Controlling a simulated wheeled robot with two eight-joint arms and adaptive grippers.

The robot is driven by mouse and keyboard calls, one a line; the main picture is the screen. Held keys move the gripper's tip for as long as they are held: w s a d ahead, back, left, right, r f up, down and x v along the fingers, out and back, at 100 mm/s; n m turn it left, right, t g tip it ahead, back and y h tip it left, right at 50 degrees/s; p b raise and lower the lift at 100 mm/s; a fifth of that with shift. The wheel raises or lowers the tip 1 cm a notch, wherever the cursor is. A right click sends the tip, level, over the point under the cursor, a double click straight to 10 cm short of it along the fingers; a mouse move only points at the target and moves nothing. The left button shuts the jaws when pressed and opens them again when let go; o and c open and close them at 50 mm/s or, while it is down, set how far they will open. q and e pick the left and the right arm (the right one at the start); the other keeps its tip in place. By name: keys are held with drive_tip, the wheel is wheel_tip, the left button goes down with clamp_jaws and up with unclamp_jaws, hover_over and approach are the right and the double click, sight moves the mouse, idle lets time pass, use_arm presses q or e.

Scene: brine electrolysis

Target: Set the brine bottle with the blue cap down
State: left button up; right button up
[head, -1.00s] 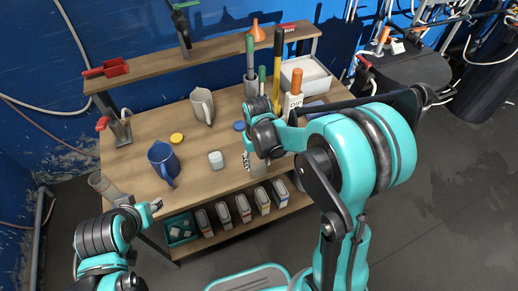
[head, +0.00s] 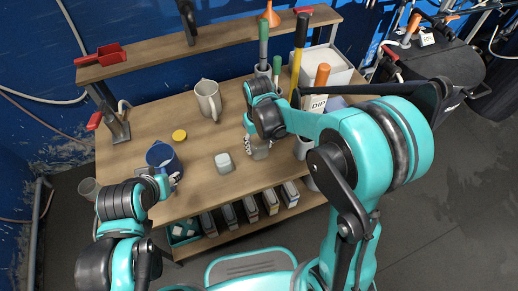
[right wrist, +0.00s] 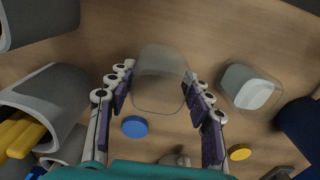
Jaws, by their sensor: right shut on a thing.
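The brine bottle (right wrist: 158,80) is a clear, see-through container between the fingers of my right gripper (right wrist: 160,100) in the right wrist view. In the head view the bottle (head: 260,152) shows just below the right gripper (head: 256,142), low over the wooden table (head: 205,195). I cannot tell whether its base touches the wood. A round blue cap (right wrist: 134,127) lies apart from the bottle on the table in the right wrist view; the arm hides it in the head view. My left gripper (head: 172,181) is beside the blue pitcher (head: 160,154); its fingers are too small to judge.
A small translucent jar (head: 224,163) stands left of the bottle. A yellow cap (head: 179,135) lies further left. A grey pitcher (head: 208,98) stands behind. A white bin (head: 335,72) and orange-handled tools (head: 322,75) stand back right. Bare wood lies around the jar.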

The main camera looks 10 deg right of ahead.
wheel_tip(320, 180, down, 2)
drive_tip(key=shift+f+b, duration=0.15)
drive_tip(key=shift+b, duration=0.15)
drive_tip(key=shift+f, duration=0.15)
drive_tip(key=o, duration=1.3)
